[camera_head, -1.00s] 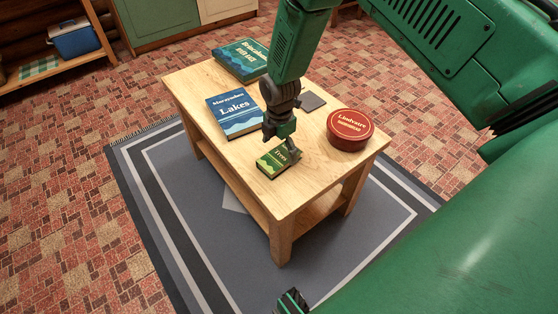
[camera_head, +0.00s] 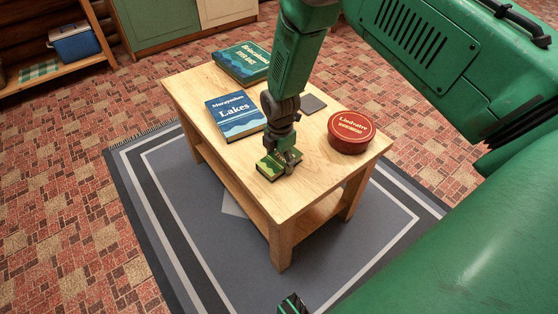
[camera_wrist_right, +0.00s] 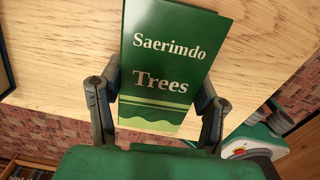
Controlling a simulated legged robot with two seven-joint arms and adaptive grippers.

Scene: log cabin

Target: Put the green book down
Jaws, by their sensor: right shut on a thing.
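A blue "Lakes" book (camera_head: 235,117) and a larger teal book (camera_head: 242,62) lie to the left and at the back. A round red tin (camera_head: 349,132) stands to the right, near a thin grey square (camera_head: 313,103). Bare tabletop surrounds the green book.

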